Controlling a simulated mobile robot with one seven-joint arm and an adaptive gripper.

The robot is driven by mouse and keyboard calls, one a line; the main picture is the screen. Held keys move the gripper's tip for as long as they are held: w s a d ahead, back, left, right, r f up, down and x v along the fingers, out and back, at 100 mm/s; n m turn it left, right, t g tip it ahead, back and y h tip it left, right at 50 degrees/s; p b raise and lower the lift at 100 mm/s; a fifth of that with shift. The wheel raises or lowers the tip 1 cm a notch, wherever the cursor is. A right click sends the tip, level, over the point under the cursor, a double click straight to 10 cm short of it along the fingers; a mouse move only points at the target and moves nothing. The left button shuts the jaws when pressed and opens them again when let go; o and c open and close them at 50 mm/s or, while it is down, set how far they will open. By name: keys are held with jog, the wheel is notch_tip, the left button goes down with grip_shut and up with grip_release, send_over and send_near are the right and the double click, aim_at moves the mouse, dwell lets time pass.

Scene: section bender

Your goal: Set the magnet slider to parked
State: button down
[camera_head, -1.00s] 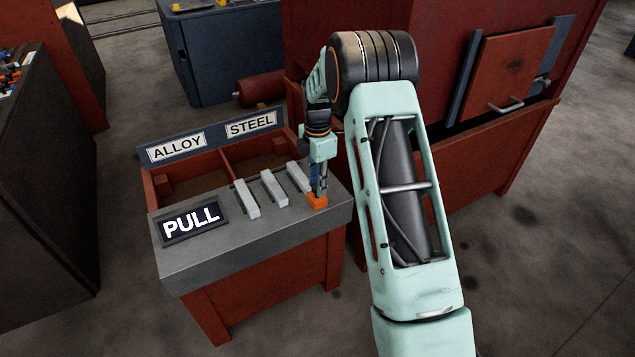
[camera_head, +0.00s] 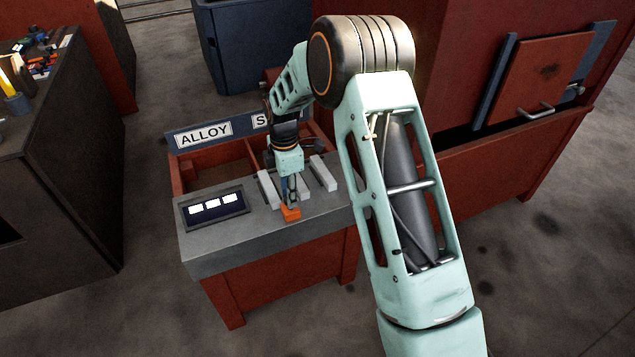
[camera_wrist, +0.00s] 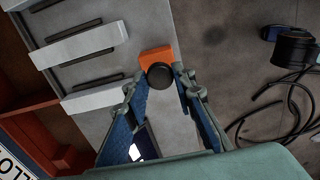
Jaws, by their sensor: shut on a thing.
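The magnet slider is an orange block (camera_head: 291,214) with a round black knob (camera_wrist: 160,76) on it. It sits on the grey top of the sorting bench, near the front edge, in front of the middle pale bar. My gripper (camera_head: 289,201) points down onto the slider and hides part of it. In the wrist view the gripper's fingers (camera_wrist: 162,92) stand on either side of the knob, with the orange block (camera_wrist: 156,54) just beyond. The gripper is shut on the slider's knob. A dark display (camera_head: 214,207) on the bench's left shows three white squares.
Several pale bars (camera_head: 323,173) lie across the bench top (camera_head: 220,256). Red bins stand behind it under an ALLOY sign (camera_head: 204,135); my arm partly covers the neighbouring sign. A dark cabinet (camera_head: 60,180) stands left, a red machine (camera_head: 480,160) right. Cables lie on the floor in the wrist view.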

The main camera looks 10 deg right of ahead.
jog(key=s+a, duration=0.1)
jog(key=a, duration=0.2)
jog(key=s+a, duration=0.1)
jog(key=a, duration=0.2)
jog(key=s+a, duration=0.1)
jog(key=a, duration=0.2)
jog(key=shift+p, duration=0.3)
jog(key=c, duration=1.7)
grip_release()
jog(key=shift+a, duration=0.1)
jog(key=shift+o, duration=0.4)
jog(key=shift+w+r, duration=0.1)
notch_tip(320, 180, up, 12)
